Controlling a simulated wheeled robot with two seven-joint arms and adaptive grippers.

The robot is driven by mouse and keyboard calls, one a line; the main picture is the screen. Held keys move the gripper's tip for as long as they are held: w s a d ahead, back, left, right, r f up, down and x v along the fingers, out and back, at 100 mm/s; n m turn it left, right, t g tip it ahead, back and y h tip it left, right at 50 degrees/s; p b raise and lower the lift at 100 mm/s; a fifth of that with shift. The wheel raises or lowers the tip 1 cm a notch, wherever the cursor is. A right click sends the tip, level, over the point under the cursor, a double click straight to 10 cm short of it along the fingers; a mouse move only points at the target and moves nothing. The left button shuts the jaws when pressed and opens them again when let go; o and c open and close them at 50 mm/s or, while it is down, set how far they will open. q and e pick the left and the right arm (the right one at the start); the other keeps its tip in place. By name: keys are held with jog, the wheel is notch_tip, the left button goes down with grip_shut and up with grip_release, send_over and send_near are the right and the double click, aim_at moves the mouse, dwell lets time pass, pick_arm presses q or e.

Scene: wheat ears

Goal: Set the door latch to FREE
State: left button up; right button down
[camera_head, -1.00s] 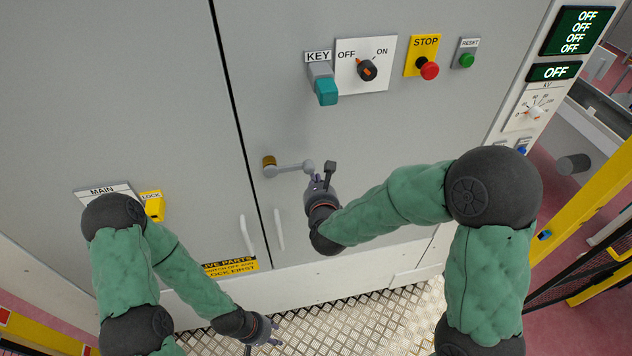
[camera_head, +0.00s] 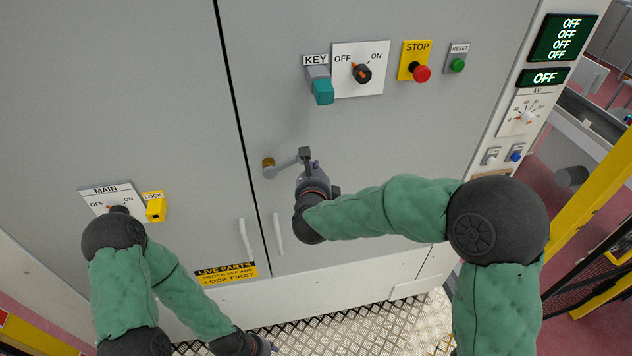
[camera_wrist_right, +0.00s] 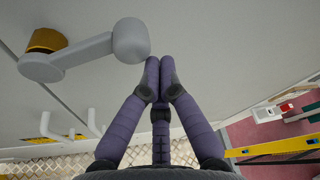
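The door latch (camera_head: 286,163) is a grey lever on a brass-coloured boss at the door seam. It points right and slightly up in the head view. In the right wrist view the latch (camera_wrist_right: 85,53) ends in a rounded grey knob. My right gripper (camera_head: 312,168) is at the lever's free end, a dark part of it overlapping that end. In the right wrist view its fingertips (camera_wrist_right: 160,64) are together and empty, just beside the knob; I cannot tell if they touch it. No FREE marking is readable. My left gripper (camera_head: 268,347) is low, partly cut off at the bottom edge.
Above the latch are the teal key (camera_head: 323,92), the OFF/ON knob (camera_head: 362,73), the red STOP button (camera_head: 421,73) and the green reset button (camera_head: 458,65). White door handles (camera_head: 278,233) stick out below. The MAIN switch (camera_head: 118,209) is at left, near my left arm.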

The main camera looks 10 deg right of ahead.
jog(key=a+r+n+t+h+b, duration=0.2)
jog(key=a+r+n+t+b, duration=0.1)
jog(key=a+r+n, duration=0.5)
jog(key=shift+s+a+r+n+b, duration=0.3)
jog(key=shift+a+n+b, duration=0.2)
jog(key=shift+n+b, duration=0.45)
dwell(0.3)
